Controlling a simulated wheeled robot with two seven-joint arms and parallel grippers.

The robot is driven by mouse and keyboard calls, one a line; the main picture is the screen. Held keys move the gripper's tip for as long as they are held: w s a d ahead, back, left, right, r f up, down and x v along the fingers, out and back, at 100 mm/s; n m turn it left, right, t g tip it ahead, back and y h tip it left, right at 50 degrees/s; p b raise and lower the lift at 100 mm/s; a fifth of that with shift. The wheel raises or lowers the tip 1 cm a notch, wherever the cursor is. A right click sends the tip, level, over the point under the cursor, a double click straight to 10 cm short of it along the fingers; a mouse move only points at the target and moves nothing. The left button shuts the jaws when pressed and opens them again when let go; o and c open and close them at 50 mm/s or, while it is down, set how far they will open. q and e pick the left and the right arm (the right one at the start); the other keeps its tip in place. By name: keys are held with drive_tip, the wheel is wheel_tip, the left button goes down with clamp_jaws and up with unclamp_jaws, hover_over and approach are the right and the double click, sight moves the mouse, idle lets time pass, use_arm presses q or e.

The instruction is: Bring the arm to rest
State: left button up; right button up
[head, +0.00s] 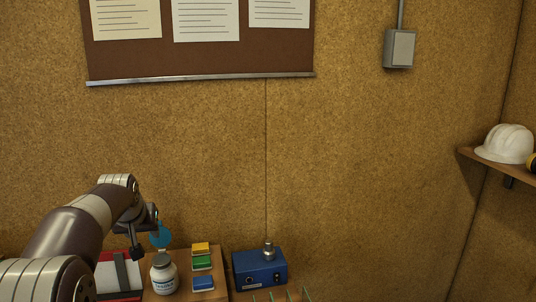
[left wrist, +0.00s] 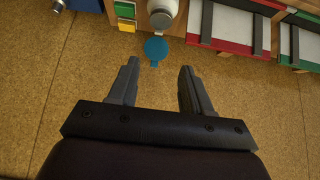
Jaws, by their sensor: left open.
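My left arm comes in from the left in the head view, its gripper (head: 148,226) in front of the wall above a wooden surface. In the left wrist view the two fingers (left wrist: 159,68) are spread apart with nothing between them. A round blue disc (left wrist: 155,48) lies just beyond the fingertips in that picture; it also shows behind the gripper in the head view (head: 161,236). I cannot tell whether they touch. My right gripper is not in view.
A white bottle (head: 164,274), yellow (head: 200,248), green (head: 202,262) and blue (head: 203,283) blocks, a red-edged frame (head: 118,277) and a blue box (head: 259,270) with a metal knob stand below. A shelf (head: 490,162) holds a white helmet (head: 506,144) at right. The middle wall is clear.

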use_arm(q)
drive_tip(key=s+d+f+g, duration=0.25)
drive_tip(key=s+f, duration=0.35)
drive_tip(key=f, duration=0.4)
drive_tip(key=s+d+f+m+g+b, duration=0.1)
drive_tip(key=s+d+f, duration=0.2)
drive_tip(key=s, duration=0.5)
drive_tip(key=s+d+f+m+g+h+b, duration=0.1)
drive_tip(key=s+d+f, duration=0.2)
drive_tip(key=s+f, duration=0.2)
drive_tip(key=s+d+f+g+b, duration=0.1)
drive_tip(key=s+d+f, duration=0.2)
drive_tip(key=s, duration=0.8)
drive_tip(key=shift+f+m+h, duration=0.3)
drive_tip(key=shift+f+m, duration=0.1)
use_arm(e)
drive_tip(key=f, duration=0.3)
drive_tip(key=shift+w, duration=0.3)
